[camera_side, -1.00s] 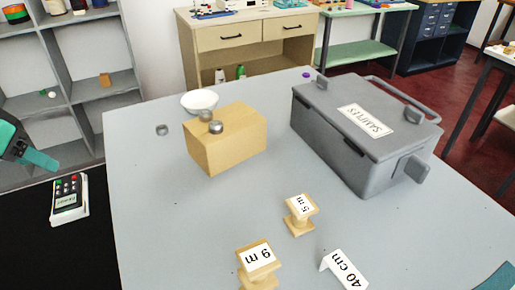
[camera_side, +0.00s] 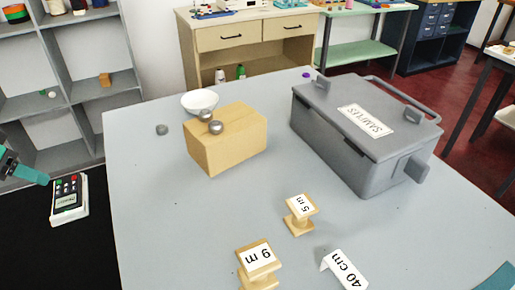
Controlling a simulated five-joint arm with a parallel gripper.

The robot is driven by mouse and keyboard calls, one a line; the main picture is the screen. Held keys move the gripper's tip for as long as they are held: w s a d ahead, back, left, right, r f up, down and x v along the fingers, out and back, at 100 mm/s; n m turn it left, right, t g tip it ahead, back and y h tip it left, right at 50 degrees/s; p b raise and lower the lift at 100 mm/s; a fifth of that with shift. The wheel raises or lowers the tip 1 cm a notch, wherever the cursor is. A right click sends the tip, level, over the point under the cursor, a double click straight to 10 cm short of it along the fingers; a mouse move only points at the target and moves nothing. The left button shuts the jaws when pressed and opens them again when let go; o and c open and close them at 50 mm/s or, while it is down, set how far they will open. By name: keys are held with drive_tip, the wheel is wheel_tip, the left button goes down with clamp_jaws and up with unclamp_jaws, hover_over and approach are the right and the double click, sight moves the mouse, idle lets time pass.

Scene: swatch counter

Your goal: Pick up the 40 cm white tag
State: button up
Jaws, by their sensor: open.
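The white 40 cm tag (camera_side: 345,270) stands like a small folded card on the grey table, near the bottom edge of the view. Its lower end is close to the frame edge. My gripper (camera_side: 27,173) shows only in part at the far left edge, as a teal finger beside the white remote-like device. It is open and empty, far to the left of the tag and not touching it. The rest of the gripper is out of frame.
Wooden spools marked 9 m (camera_side: 257,255) and 5 m (camera_side: 300,207) stand left of the tag. A cardboard-coloured block (camera_side: 228,145), a white bowl (camera_side: 199,101) and a grey SAMPLES case (camera_side: 345,148) stand farther back. A white device (camera_side: 68,201) lies on the black surface.

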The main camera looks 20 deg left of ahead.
drive_tip(key=o, duration=0.6)
drive_tip(key=shift+w+r, duration=0.1)
